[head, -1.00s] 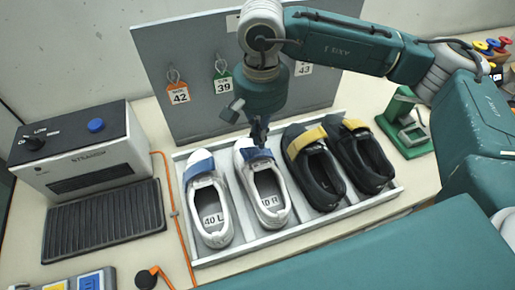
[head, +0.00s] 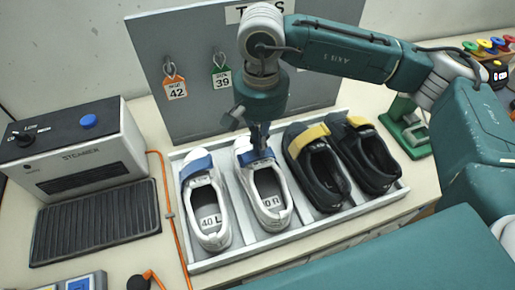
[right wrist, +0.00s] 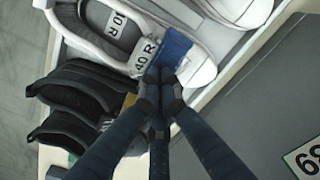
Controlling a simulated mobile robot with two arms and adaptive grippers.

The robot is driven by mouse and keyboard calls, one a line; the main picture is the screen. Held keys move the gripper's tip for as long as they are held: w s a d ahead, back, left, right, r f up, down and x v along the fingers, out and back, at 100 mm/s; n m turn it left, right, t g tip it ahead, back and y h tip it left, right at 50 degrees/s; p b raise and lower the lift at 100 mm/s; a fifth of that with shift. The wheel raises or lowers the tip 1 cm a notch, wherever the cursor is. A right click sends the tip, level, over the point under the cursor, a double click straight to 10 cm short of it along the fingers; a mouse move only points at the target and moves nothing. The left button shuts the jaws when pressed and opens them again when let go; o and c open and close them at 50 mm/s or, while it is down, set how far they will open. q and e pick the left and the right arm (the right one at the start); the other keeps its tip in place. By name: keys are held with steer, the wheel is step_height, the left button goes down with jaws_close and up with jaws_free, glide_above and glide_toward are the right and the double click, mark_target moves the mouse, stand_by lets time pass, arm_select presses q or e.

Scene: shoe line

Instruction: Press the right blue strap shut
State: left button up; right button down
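The right white shoe (head: 281,215), marked 40 R, stands in the rack beside the left white shoe (head: 211,236), marked 40 L. Its blue strap (head: 245,159) lies across the front of the opening; it also shows in the right wrist view (right wrist: 177,46). My right gripper (head: 262,150) comes down from above at this strap. In the right wrist view its fingertips (right wrist: 160,76) are together at the strap's edge, with nothing visible between them. Whether they touch the strap, and whether it lies fully flat, I cannot tell. My left gripper is out of view.
Two black shoes with yellow straps (head: 316,168) (head: 364,158) stand to the right in the same rack (head: 300,232). A grey tag board (head: 190,100) rises behind. A steamer (head: 75,155) and an orange cable (head: 171,215) are at left; a green stand (head: 408,138) is at right.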

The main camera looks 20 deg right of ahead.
step_height(320, 180, up, 9)
steer(key=p, duration=0.3)
stand_by(0.6)
steer(key=shift+r, duration=0.15)
